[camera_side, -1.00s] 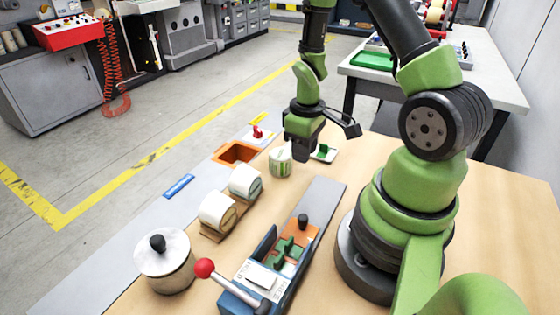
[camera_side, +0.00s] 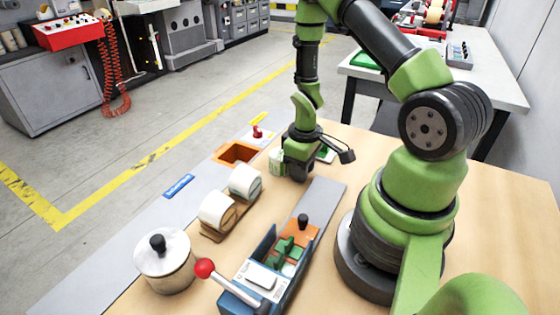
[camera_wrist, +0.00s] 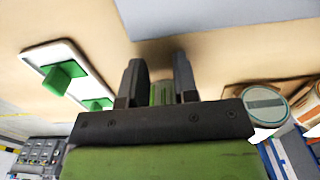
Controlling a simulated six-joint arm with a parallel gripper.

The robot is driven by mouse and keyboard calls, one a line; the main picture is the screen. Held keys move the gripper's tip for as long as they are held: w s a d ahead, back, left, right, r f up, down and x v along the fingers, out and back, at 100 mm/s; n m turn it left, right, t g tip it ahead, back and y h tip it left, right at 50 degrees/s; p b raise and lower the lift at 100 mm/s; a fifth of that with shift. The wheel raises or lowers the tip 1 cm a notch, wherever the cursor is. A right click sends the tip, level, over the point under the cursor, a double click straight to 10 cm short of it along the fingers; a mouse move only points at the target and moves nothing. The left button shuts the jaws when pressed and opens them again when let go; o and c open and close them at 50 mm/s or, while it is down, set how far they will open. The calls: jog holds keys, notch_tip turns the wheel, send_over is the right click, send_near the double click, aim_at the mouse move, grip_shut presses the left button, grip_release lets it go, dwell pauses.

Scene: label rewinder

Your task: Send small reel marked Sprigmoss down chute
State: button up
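A small white-and-green reel (camera_side: 276,157) stands on the table by the orange chute opening (camera_side: 237,153), partly hidden behind my gripper (camera_side: 294,176). In the wrist view, my gripper (camera_wrist: 158,85) has its two dark fingers apart, with a green ribbed surface (camera_wrist: 162,92) between them, apparently that reel. I cannot tell whether the fingers touch it. Two more white reels, a far one (camera_side: 245,182) and a near one (camera_side: 217,211), rest on a wooden cradle. No name is readable on any reel.
A blue fixture (camera_side: 236,290) with a red-knobbed lever (camera_side: 204,267) stands at the front. A lidded pot (camera_side: 164,262) is at front left. White plates with green blocks (camera_wrist: 62,72) lie close by my gripper. A blue label (camera_side: 178,186) lies on the grey strip.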

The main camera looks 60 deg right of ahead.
aim_at(266, 165)
jog(key=shift+w, duration=5.75)
jog(key=shift+s, duration=1)
jog(key=shift+r, duration=3.5)
